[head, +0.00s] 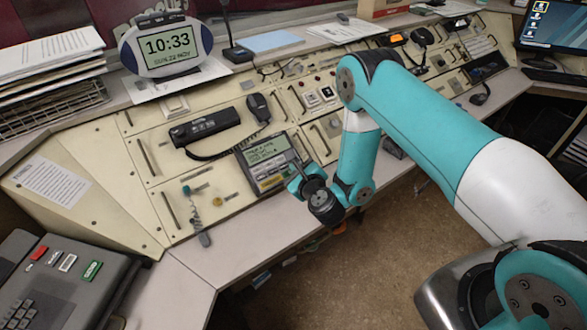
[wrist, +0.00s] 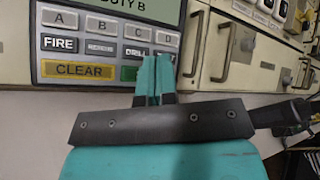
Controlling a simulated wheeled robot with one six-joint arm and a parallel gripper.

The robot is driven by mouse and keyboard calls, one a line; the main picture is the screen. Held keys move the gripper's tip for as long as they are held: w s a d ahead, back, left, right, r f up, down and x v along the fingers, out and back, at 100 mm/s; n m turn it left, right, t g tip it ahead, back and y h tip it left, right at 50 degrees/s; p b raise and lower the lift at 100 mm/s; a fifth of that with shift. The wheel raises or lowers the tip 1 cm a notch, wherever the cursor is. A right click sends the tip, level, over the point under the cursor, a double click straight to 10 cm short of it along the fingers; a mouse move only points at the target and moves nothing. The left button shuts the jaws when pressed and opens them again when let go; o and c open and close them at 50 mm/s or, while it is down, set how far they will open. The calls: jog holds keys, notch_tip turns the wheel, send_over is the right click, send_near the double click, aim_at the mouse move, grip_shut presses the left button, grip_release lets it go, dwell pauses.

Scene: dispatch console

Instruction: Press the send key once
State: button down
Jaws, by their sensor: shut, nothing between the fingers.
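A grey console unit (head: 268,152) with a lit display stands on the sloped panel. In the wrist view its keypad (wrist: 50,20) shows lettered keys A to D, a FIRE key (wrist: 60,45), a DRILL key (wrist: 137,50) and a yellow CLEAR key (wrist: 78,70). A green key (wrist: 128,73) sits right of CLEAR, partly hidden by my fingers; its label cannot be read, so I cannot tell whether it is the send key. My gripper (wrist: 154,72) is shut and empty, fingertips in front of the keypad's lower right; contact cannot be told. In the head view my gripper (head: 298,172) is beside the unit.
A second keypad device (head: 55,280) with red, white and green keys is at lower left. The desk edge (head: 250,245) in front is mostly clear.

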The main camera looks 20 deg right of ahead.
dwell(0.3)
jog(key=s+r, duration=0.1)
jog(key=r, duration=0.1)
jog(key=s+r+b, duration=0.1)
jog(key=r, duration=0.1)
jog(key=shift+s+d+r, duration=0.1)
jog(key=shift+s+d, duration=0.2)
jog(key=shift+d, duration=0.1)
dwell(0.6)
